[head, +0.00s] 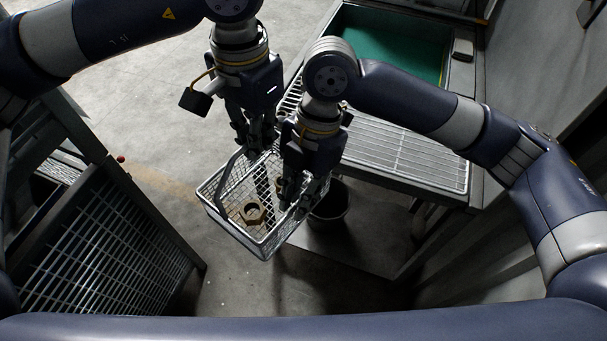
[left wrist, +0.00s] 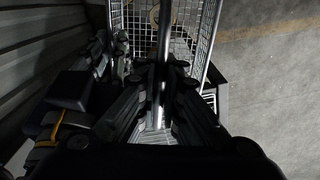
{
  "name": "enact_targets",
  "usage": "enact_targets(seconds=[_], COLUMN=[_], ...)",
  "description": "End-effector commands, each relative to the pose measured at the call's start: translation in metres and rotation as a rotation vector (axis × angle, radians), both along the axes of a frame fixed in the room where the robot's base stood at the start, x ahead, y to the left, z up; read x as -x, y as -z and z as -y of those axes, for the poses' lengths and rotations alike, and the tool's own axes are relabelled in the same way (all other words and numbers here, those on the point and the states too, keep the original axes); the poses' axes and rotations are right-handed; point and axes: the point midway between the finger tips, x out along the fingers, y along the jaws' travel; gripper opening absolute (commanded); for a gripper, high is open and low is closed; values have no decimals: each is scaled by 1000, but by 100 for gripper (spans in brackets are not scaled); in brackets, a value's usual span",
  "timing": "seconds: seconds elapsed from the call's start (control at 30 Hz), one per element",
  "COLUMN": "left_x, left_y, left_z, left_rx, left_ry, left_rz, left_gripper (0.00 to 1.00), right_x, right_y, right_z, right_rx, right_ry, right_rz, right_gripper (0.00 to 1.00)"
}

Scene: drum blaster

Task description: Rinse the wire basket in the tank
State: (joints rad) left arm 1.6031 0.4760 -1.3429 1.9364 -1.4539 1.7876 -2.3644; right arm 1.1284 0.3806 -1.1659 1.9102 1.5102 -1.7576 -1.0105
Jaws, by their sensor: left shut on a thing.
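The wire basket (head: 262,243) hangs in the air over the floor, left of the drain rack, with a brass nut-like part (head: 252,212) inside. My left gripper (head: 257,148) is shut on the basket's handle; the handle bar (left wrist: 163,60) runs between its fingers in the left wrist view, with the basket mesh (left wrist: 205,35) beyond. My right gripper (head: 292,198) is at the basket's right side, its fingers overlapping the rim; whether they grip it is hard to see. The tank (head: 395,40) with green liquid stands at the back right, apart from the basket.
A wire drain rack (head: 410,150) lies in front of the tank. A dark bucket (head: 332,205) stands below and right of the basket. A grated dark stand (head: 110,240) is at the left. Bare floor (head: 150,130) lies between.

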Motion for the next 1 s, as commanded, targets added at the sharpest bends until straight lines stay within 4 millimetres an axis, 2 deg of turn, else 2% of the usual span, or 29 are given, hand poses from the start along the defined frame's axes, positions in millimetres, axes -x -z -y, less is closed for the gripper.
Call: enact_targets(seconds=[0.2, 0.4, 0.73, 0.77, 0.83, 1.0], left_x=[0, 0, -1, -1, -1, -1], left_y=[-2, -2, -2, -2, -3, -3], left_z=[0, 0, 0, 0, 0, 0], left_rx=[3, 3, 2, 2, 3, 4], left_ry=[0, 0, 0, -1, -1, 0], left_rz=[3, 3, 4, 4, 5, 6], left_gripper=[0, 0, 0, 0, 0, 0], right_x=[9, 13, 14, 14, 15, 15], right_y=[36, 54, 58, 58, 58, 58], right_z=[-7, -10, -11, -11, -10, -10], right_rx=[0, -1, 0, 1, 2, 2], right_ry=[0, 0, 1, 0, 0, -1], right_rz=[-1, -1, -2, -2, -3, -3], right_gripper=[17, 17, 17, 15, 0, 0])
